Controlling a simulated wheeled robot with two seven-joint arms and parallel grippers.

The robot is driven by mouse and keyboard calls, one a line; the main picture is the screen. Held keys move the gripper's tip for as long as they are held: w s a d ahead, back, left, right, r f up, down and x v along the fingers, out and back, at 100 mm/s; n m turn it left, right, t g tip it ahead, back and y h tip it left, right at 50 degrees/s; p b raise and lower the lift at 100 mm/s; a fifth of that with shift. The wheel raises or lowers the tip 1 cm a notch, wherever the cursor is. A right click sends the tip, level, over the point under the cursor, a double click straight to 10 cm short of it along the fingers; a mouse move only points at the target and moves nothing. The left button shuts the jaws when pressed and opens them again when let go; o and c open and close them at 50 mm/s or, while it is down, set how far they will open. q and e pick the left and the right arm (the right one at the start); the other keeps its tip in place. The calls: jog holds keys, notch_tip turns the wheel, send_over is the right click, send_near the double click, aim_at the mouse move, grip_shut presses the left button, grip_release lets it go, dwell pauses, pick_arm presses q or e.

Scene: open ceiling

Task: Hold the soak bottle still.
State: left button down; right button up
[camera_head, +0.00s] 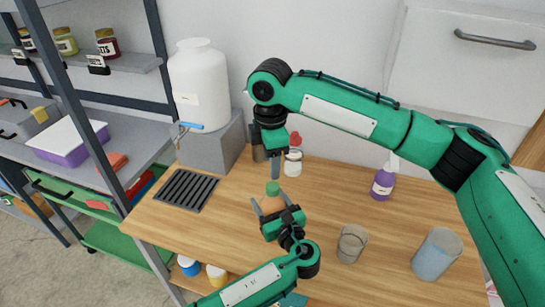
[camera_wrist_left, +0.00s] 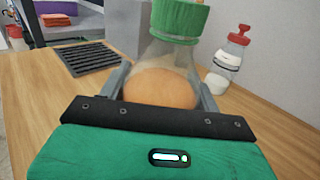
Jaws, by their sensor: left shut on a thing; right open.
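The soak bottle, clear with an orange filling (camera_head: 271,204) and a green cap (camera_head: 272,188), stands upright on the wooden table. It also shows close up in the left wrist view (camera_wrist_left: 163,80), its top cut off by the frame. My left gripper (camera_head: 271,209) is shut on its body, with one finger on each side. My right gripper (camera_head: 270,160) is open and empty, pointing down just behind the bottle and above its cap in the head view. The bottle's lower part is hidden by my left gripper.
A red-topped bottle with white contents (camera_head: 293,164) stands behind. A drain grate (camera_head: 187,190) lies left, near a big white dispenser (camera_head: 199,85) on a grey block. A purple spray bottle (camera_head: 383,183), a glass beaker (camera_head: 351,244) and a larger cup (camera_head: 436,254) stand right.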

aim_at(273, 186)
jog(key=shift+d+r+n, duration=0.2)
jog(key=shift+n, duration=1)
jog(key=shift+f, duration=4)
jog(key=c, duration=1)
jog(key=o, duration=1.2)
jog(key=shift+c, duration=0.2)
jog(key=shift+r, duration=0.15)
